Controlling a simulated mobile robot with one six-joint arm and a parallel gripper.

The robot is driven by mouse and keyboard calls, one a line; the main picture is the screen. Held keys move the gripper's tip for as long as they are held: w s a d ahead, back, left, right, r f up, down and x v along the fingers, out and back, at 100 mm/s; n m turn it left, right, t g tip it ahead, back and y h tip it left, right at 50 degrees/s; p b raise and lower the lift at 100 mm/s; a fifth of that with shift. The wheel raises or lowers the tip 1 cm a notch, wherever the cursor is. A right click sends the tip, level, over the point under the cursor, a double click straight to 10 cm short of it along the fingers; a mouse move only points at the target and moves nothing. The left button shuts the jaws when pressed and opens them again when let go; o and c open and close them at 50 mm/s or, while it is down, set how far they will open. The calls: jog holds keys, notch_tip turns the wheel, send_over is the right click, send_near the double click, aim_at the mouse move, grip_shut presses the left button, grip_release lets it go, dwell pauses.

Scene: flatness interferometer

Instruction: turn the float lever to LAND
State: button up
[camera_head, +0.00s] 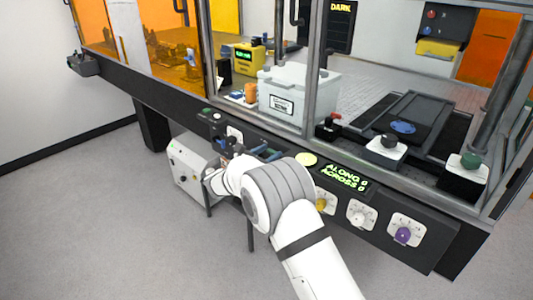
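My white arm comes up from the bottom of the head view and ends at the front panel's left part. My gripper (228,147) is a small dark shape against the panel. Its fingers are too small and too much covered by my wrist to tell open from shut. A white plate (235,132) shows in part just above my gripper. I cannot make out the float lever or a LAND mark; the lever may be hidden behind my gripper and wrist.
The panel (430,245) carries a lit ALONG/ACROSS display (345,178) and yellow (323,203), white (360,214) and purple (402,235) knobs to the right. A framed enclosure (312,60) rises behind. Floor at left is clear.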

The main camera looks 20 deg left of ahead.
jog(key=c, duration=0.8)
jog(key=shift+o, duration=0.2)
jog(key=shift+a+r, duration=0.1)
jog(key=shift+s+d+m+b, duration=0.1)
jog(key=shift+d+m+b, duration=0.25)
jog(key=shift+b, duration=0.35)
jog(key=s+d+f+m+b, duration=0.2)
jog(key=d+f+m+b, duration=0.3)
jog(key=m+b, duration=1.2)
jog(key=f+b, duration=0.1)
jog(key=b, duration=1)
jog(key=shift+f+b, duration=0.25)
jog(key=shift+b, duration=0.15)
jog(key=shift+s+m, duration=0.1)
jog(key=shift+m, duration=0.15)
